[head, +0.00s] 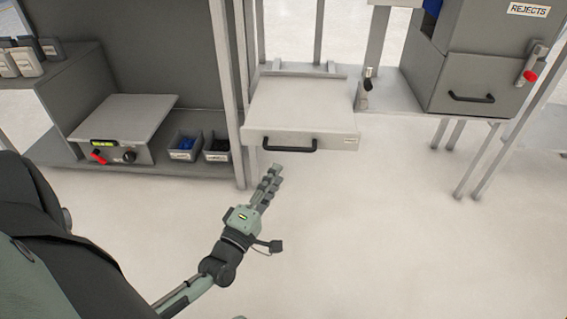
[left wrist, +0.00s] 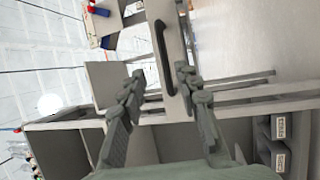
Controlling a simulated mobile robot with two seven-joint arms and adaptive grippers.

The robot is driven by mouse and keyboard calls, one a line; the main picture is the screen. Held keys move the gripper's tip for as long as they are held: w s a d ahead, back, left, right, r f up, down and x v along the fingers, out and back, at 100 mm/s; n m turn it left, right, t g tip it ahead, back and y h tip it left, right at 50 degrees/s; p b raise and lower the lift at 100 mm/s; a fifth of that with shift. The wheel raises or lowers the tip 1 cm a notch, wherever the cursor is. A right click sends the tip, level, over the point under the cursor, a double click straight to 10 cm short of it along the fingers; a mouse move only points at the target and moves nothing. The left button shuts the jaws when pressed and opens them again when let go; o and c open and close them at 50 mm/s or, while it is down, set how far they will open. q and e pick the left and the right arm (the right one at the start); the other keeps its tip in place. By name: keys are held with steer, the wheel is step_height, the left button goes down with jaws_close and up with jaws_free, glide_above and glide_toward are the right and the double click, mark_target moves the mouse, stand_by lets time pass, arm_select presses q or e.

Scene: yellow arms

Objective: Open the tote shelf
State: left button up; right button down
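The tote shelf (head: 300,110) is a light grey tray-like panel with a black bar handle (head: 292,146) on its front face. It stands between the left workbench and the REJECTS cabinet. My left gripper (head: 271,173) is just below and in front of the handle, apart from it in the head view. In the left wrist view the fingers of my left gripper (left wrist: 160,78) are spread open with nothing between the tips. The black handle (left wrist: 163,55) shows beyond them, roughly centred between them. My right gripper is in neither view.
A scale-like device (head: 125,115) and two small bins (head: 202,147) are on the left bench. The REJECTS cabinet (head: 480,75) is at right. The floor (head: 380,240) in front is clear.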

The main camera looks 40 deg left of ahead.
arm_select(q)
steer(key=shift+v, duration=1.55)
steer(key=shift+r, duration=0.1)
